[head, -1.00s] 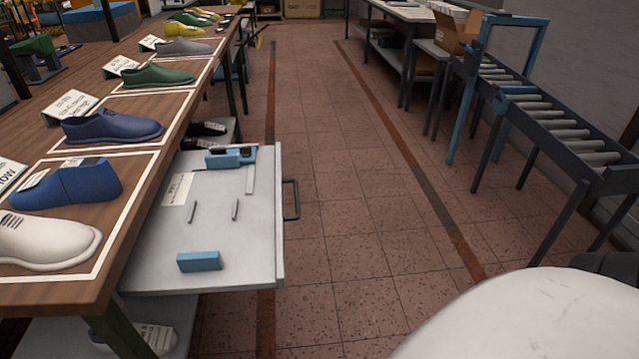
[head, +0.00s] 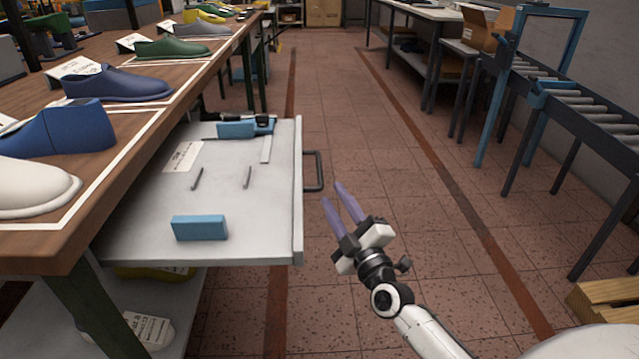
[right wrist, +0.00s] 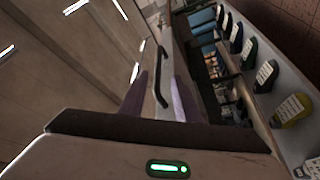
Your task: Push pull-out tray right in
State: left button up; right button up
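The pull-out tray (head: 262,215) is a pale grey board that sticks out from under the left wooden table. A dark bar handle (head: 320,170) is on its right-hand front edge. My right gripper (head: 333,193) has two purple fingers held apart, with nothing between them that I can see in the head view. Its tips are just right of the handle's near end and point toward it. In the right wrist view the handle (right wrist: 161,76) shows between the two fingers (right wrist: 158,97); I cannot tell whether they touch it. My left gripper is out of view.
On the tray lie a blue block (head: 200,228), a blue-and-black tool (head: 245,127), a paper card (head: 183,157) and two small rods. Shoes and lasts line the wooden table (head: 95,190). The tiled aisle is clear. A roller conveyor (head: 590,110) stands at right.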

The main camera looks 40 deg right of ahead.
aim_at(319, 167)
jog(key=b+x, duration=0.2)
jog(key=x, duration=0.8)
jog(key=shift+w+d+r, duration=0.15)
grip_shut()
